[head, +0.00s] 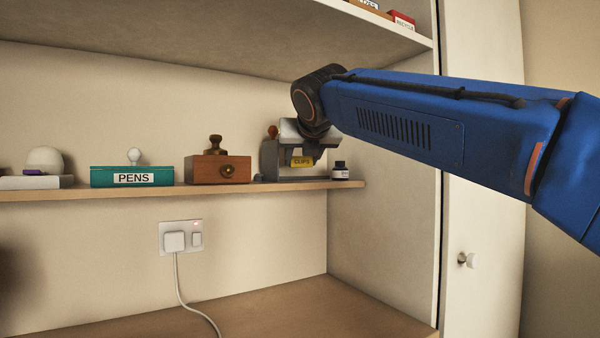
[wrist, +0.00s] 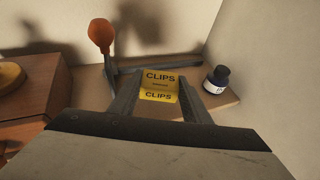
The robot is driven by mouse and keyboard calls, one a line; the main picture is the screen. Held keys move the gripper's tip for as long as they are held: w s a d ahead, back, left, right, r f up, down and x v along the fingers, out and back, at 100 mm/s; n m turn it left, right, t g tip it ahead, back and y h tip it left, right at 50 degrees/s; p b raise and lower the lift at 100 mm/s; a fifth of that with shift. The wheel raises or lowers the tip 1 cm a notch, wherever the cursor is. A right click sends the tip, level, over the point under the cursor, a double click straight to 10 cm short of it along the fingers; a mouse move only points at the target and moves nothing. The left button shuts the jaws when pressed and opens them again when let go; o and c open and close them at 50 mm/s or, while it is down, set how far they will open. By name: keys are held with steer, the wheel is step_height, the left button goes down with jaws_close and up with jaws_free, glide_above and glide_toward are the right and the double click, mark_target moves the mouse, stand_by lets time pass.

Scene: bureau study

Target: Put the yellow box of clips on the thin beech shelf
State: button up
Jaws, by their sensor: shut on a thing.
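The yellow box of clips (head: 302,161) is between the fingers of my gripper (head: 303,155). In the wrist view the yellow box (wrist: 160,78) shows its CLIPS lettering, with a finger of my gripper (wrist: 159,92) on each side. My gripper is shut on it. The box appears a little above the thin beech shelf (head: 130,192), near its right end; its underside is not clearly seen. The shelf also shows in the wrist view (wrist: 222,100).
A grey metal thing with an orange knob (wrist: 101,33) stands just behind and left of the box. An ink bottle (head: 340,170) stands close on the right. A wooden box with a stamp (head: 205,170) and a green PENS box (head: 110,177) are farther left. An upper shelf (head: 230,35) overhangs.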

steer(key=shift+w+a, duration=0.25)
steer(key=shift+w, duration=0.9)
steer(key=shift+f, duration=1.75)
steer(key=o, duration=0.9)
steer(key=shift+f, duration=0.1)
steer(key=shift+c, duration=0.2)
steer(key=shift+s, duration=0.1)
steer(key=v, duration=1.2)
